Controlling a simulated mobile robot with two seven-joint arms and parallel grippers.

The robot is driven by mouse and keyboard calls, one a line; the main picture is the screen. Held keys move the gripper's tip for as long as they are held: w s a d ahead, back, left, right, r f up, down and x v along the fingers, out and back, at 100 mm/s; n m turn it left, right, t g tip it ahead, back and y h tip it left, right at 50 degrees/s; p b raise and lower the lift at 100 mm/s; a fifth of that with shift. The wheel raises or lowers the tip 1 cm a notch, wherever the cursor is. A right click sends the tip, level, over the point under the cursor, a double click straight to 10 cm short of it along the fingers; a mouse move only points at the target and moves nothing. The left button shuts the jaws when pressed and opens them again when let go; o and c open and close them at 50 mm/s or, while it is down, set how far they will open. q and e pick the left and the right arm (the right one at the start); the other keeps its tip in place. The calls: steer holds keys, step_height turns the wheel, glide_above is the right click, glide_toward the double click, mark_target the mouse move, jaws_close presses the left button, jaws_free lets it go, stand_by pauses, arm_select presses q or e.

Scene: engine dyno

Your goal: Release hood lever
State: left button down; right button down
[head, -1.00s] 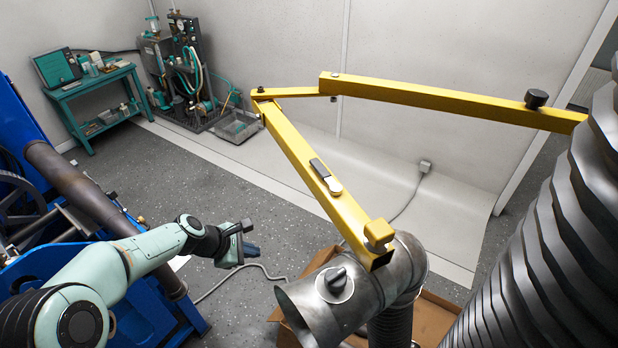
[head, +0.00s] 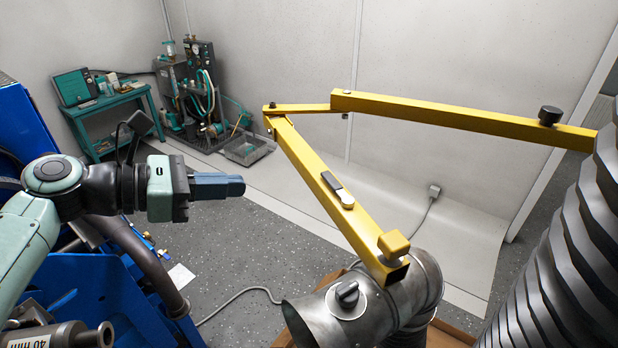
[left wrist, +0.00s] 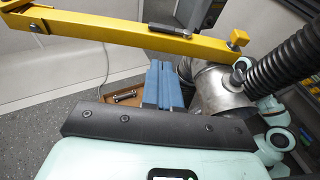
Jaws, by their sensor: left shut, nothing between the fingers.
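A yellow jointed boom (head: 310,172) carries a small lever (head: 338,188) with a black handle and a pale rounded end, lying along its upper face. The lever also shows in the left wrist view (left wrist: 170,30), beyond my fingertips. The grey metal hood (head: 318,322) hangs at the boom's near end and has a dark knob (head: 347,293). My left gripper (head: 240,186) is shut and empty, its blue fingers together and pointing right. In the head view it is left of the boom, apart from the lever. My right gripper is not in view.
A large ribbed black duct (head: 565,250) fills the right side. Blue machinery with a brown pipe (head: 150,260) stands below my left arm. A cardboard box (left wrist: 118,93) is under the hood. A teal bench (head: 105,115) and pump equipment (head: 195,100) stand at the back wall.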

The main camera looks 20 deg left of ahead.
arm_select(q)
glide_toward(334, 177)
steer(key=f, duration=0.2)
steer(key=shift+w+d+r, duration=0.1)
steer(key=shift+w+d, duration=0.6)
steer(key=shift+d, duration=0.2)
steer(key=shift+w+d+r, duration=0.1)
steer(key=shift+w+d, duration=0.6)
steer(key=shift+d, duration=0.25)
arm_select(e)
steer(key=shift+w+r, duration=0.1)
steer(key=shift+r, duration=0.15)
arm_select(q)
steer(key=shift+d+p, duration=0.1)
steer(key=shift+p, duration=0.2)
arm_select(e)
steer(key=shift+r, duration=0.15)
arm_select(q)
steer(key=shift+w+m, duration=0.1)
steer(key=shift+m, duration=0.2)
steer(key=shift+w+g, duration=0.15)
steer(key=shift+g, duration=0.15)
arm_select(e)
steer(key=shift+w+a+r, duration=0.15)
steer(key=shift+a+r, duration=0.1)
arm_select(q)
steer(key=shift+h, duration=0.3)
